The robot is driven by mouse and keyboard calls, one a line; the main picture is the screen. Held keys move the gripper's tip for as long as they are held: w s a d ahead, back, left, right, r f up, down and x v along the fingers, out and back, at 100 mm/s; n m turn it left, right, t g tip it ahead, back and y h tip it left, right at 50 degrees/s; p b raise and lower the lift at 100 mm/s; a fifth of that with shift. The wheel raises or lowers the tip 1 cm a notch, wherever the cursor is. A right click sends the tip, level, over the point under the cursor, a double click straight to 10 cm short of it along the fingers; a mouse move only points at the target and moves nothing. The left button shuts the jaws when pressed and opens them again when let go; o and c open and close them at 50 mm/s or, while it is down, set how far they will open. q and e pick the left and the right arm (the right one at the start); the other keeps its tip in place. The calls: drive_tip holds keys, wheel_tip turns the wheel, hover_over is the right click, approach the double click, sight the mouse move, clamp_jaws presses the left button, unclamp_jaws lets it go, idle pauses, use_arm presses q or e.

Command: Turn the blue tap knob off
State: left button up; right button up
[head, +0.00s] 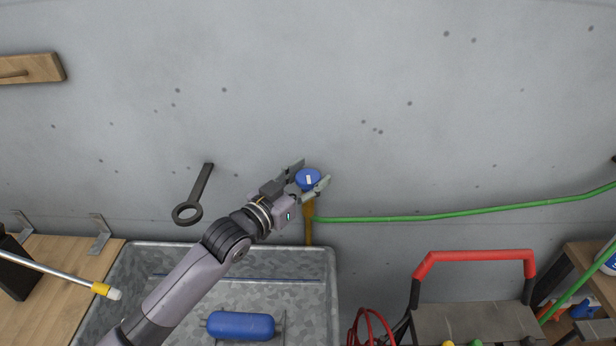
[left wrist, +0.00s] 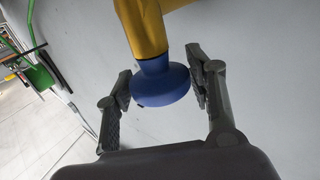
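The blue tap knob (head: 308,179) is a round knob with a white mark on its face, on a yellow-brown tap (head: 309,222) at the grey wall. My left gripper (head: 308,178) is at the knob, with one finger on each side of it. In the left wrist view the knob (left wrist: 161,83) sits between the two open fingers (left wrist: 160,88), below the yellow tap body (left wrist: 148,27). A small gap shows by the fingers, so I cannot tell whether either touches. My right gripper is not in view.
A galvanized metal basin (head: 325,290) stands under the tap, with a blue cylinder (head: 240,325) in it. A green hose (head: 450,214) runs right from the tap. A dark ring-ended bar (head: 190,200) is on the wall to the left. A red-handled toolbox (head: 473,256) stands at right.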

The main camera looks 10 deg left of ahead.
use_arm(q)
drive_tip(key=c, duration=0.7)
drive_tip(key=shift+m+g+h+b, duration=0.6)
drive_tip(key=shift+m+h+b, duration=0.2)
drive_tip(key=shift+h, duration=0.3)
drive_tip(key=o, duration=1.1)
drive_tip(key=v, duration=1.2)
